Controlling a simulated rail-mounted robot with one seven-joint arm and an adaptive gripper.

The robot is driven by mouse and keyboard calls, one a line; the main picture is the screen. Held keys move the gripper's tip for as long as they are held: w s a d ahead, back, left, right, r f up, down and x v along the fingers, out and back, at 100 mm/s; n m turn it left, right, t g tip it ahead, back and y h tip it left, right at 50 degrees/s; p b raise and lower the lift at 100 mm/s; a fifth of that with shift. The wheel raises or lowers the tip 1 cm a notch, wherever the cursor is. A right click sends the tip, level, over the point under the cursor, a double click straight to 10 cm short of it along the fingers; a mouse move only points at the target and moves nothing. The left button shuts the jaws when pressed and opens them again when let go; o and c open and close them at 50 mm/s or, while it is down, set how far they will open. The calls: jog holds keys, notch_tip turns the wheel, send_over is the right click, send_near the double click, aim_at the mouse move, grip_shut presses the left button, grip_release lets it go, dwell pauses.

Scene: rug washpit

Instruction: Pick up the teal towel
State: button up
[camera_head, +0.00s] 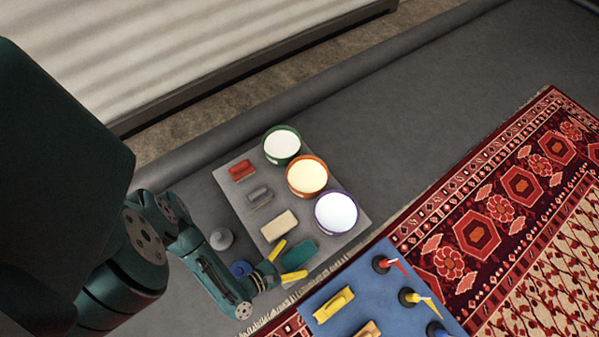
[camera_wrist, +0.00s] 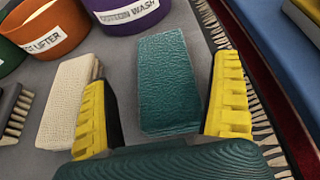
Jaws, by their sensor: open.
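The teal towel (camera_head: 300,253) is a folded rectangular block lying at the near end of the grey board (camera_head: 352,182). In the wrist view the towel (camera_wrist: 167,82) lies between and beyond my two yellow fingers. My gripper (camera_head: 286,262) is open, with one finger on each side of the towel in the picture. In the wrist view my gripper (camera_wrist: 165,115) holds nothing. I cannot tell how high the fingertips are above the board.
A beige towel (camera_head: 280,226) lies close beside the teal one. A grey brush (camera_head: 259,196), a red item (camera_head: 241,170) and three tubs, green (camera_head: 281,147), orange (camera_head: 307,177) and purple (camera_head: 336,213), share the board. A blue board (camera_head: 345,285) with tools lies right.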

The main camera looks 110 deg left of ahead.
aim_at(299, 256)
jog(key=shift+b+x, duration=0.35)
jog(key=shift+x, duration=1.45)
jog(key=shift+w+d, duration=0.15)
jog(key=c, duration=1.3)
